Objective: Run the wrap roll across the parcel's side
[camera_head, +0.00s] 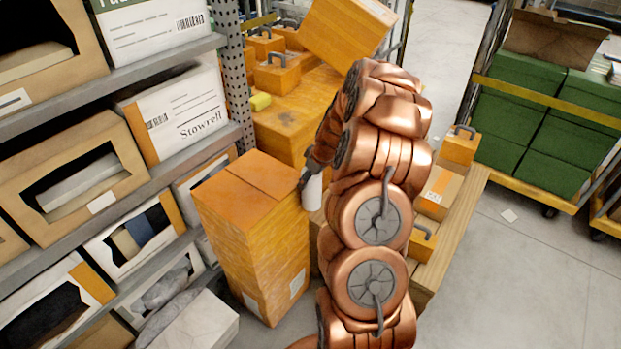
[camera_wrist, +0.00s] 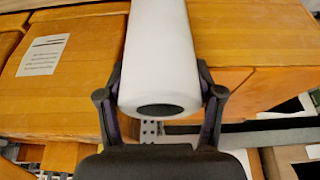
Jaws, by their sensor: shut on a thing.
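The parcel (camera_head: 255,235) is a tall orange-brown carton standing upright beside the shelf rack in the head view. Its right side carries a white label near the bottom. My gripper (camera_wrist: 160,95) is shut on the white wrap roll (camera_wrist: 162,45), with one dark finger on either side. The roll's dark core end faces the wrist camera. In the head view a short white part of the roll (camera_head: 313,190) shows against the parcel's upper right side; my arm hides the rest. I cannot tell whether roll and parcel touch. The parcel's wood-toned surface (camera_wrist: 70,85) shows behind the roll in the wrist view.
A shelf rack (camera_head: 190,60) with several boxes lines the left. Orange boxes (camera_head: 345,40) are stacked behind the parcel. A low wooden platform (camera_head: 460,205) lies right of my arm. A cart with green crates (camera_head: 550,130) stands far right. Floor (camera_head: 500,290) is clear lower right.

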